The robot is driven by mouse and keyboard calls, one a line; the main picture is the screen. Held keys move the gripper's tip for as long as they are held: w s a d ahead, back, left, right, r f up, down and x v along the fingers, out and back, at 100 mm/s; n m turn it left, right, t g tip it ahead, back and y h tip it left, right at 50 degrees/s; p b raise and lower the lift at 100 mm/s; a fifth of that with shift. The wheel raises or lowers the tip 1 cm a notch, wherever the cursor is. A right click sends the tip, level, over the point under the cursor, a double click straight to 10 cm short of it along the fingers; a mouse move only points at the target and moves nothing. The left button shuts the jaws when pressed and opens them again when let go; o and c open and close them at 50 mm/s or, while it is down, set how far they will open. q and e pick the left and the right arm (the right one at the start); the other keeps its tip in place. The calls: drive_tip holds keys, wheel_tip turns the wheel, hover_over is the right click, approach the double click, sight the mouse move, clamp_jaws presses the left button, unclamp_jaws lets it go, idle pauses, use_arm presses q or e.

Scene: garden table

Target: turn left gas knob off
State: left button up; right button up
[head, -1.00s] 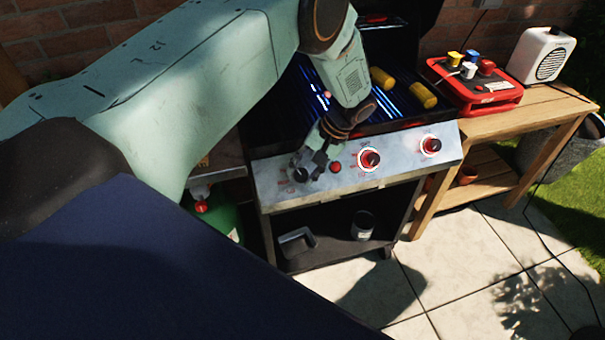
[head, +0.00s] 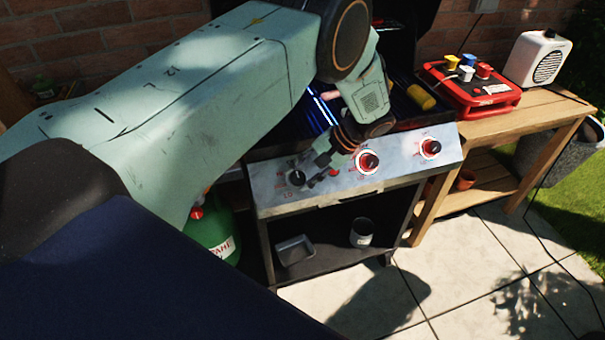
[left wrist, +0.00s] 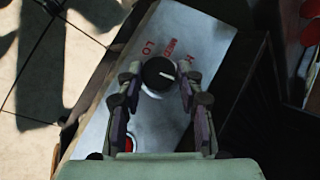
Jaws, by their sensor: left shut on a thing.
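The left gas knob (head: 296,177) is black and sits at the left end of the grill's metal front panel (head: 390,174). My left gripper (head: 316,181) is at the panel, close to the knob's right side in the head view. In the left wrist view its two fingers (left wrist: 160,80) stand on either side of the knob, shut on it. My right gripper is not in view.
A green gas bottle (head: 214,232) stands at the grill's left. A tray (head: 295,250) and a can (head: 362,232) are on the lower shelf. A wooden side table (head: 530,112) holds a red caddy and a white speaker.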

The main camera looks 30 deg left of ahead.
use_arm(q)
drive_tip(key=shift+s+f, duration=0.1)
drive_tip(key=shift+s, duration=0.05)
drive_tip(key=o, duration=1.2)
drive_tip(key=shift+c, duration=0.2)
drive_tip(key=v, duration=1.2)
